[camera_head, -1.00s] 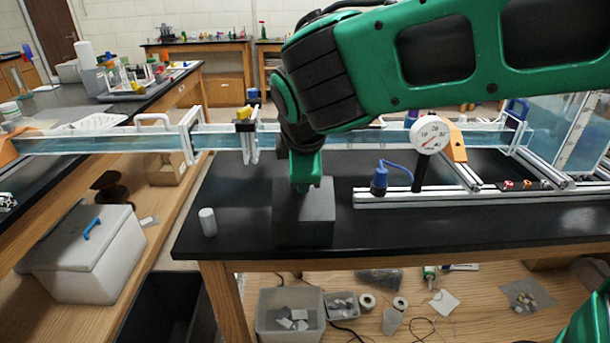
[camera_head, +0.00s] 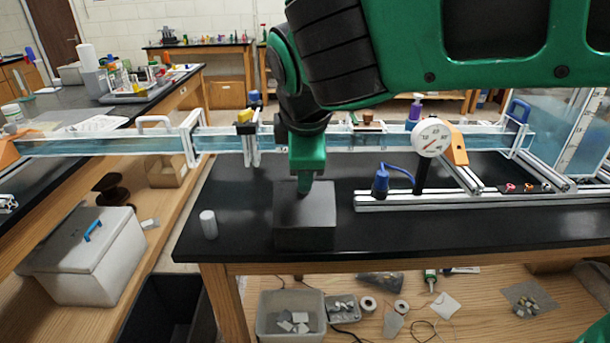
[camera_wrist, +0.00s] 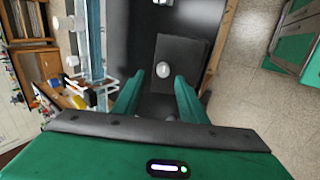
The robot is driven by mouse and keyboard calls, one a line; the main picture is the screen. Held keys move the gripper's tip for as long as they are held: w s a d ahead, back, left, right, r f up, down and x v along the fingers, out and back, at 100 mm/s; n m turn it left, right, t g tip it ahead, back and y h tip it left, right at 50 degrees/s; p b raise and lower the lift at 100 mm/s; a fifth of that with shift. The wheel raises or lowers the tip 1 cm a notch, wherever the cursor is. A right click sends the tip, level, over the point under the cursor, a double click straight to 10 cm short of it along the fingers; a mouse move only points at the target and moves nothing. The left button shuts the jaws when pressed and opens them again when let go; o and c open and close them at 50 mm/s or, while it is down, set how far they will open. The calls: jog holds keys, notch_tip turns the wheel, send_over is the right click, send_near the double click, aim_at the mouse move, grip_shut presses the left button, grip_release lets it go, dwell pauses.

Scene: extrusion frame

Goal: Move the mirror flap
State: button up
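No part that I can clearly name as the mirror flap shows. A dark box-shaped block (camera_head: 304,224) stands on the black bench, in front of the long clear water channel (camera_head: 90,144). In the wrist view the block (camera_wrist: 182,50) has a pale round spot or knob (camera_wrist: 164,70) on its face; I cannot tell which. My gripper (camera_head: 305,188) points down at the top of the block, and I cannot tell if it touches. In the wrist view its two green fingers (camera_wrist: 158,95) stand apart with nothing seen held between them.
A small white cylinder (camera_head: 208,224) stands left of the block. A yellow-topped clamp (camera_head: 246,130) sits on the channel. The bench's front edge is close to the block.

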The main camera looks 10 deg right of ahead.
jog(key=v, duration=0.5)
jog(key=shift+d, duration=0.15)
